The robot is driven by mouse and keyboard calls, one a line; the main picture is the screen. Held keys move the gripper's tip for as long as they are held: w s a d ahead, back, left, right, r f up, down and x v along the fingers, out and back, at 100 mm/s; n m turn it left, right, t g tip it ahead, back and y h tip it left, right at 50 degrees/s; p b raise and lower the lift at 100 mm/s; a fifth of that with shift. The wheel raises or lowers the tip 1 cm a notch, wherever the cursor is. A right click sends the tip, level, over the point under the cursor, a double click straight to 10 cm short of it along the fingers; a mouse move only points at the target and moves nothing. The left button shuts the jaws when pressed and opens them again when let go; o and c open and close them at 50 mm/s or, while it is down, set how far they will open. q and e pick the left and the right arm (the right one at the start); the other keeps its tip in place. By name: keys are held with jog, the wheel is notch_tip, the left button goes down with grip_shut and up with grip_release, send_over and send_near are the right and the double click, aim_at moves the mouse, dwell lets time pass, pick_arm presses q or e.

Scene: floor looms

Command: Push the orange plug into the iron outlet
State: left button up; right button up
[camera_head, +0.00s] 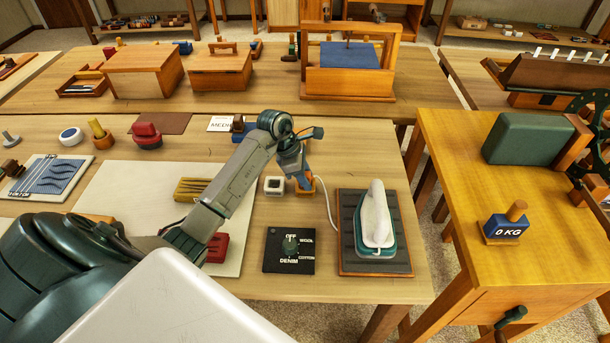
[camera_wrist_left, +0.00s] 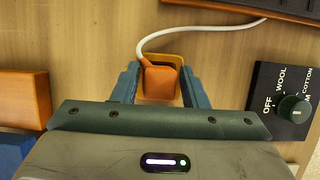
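The orange plug (camera_wrist_left: 161,82) sits in a yellow-orange holder (camera_wrist_left: 172,58) on the table, with its white cord leading off. My left gripper (camera_head: 304,186) is lowered over it. In the left wrist view the two blue fingers (camera_wrist_left: 160,86) stand on either side of the plug, with narrow gaps visible, so the gripper looks open around it. In the head view the gripper largely hides the plug. The iron outlet, a small white block with a dark face (camera_head: 274,185), stands just left of the gripper. It does not show in the left wrist view. My right gripper is not in view.
The iron (camera_head: 376,222) stands on a dark board (camera_head: 349,258) to the right, joined to the cord. A dial panel (camera_head: 275,262) lies in front of the outlet. Yellow and red pieces lie left of it.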

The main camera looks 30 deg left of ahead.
pick_arm(q)
jog(key=c, duration=0.7)
grip_shut()
jog(key=shift+r, duration=0.15)
jog(key=shift+r+p, duration=0.3)
jog(key=shift+r, duration=0.2)
jog(key=shift+r+p, duration=0.4)
jog(key=shift+r, duration=0.45)
jog(key=shift+r+p, duration=0.5)
jog(key=shift+r, duration=0.65)
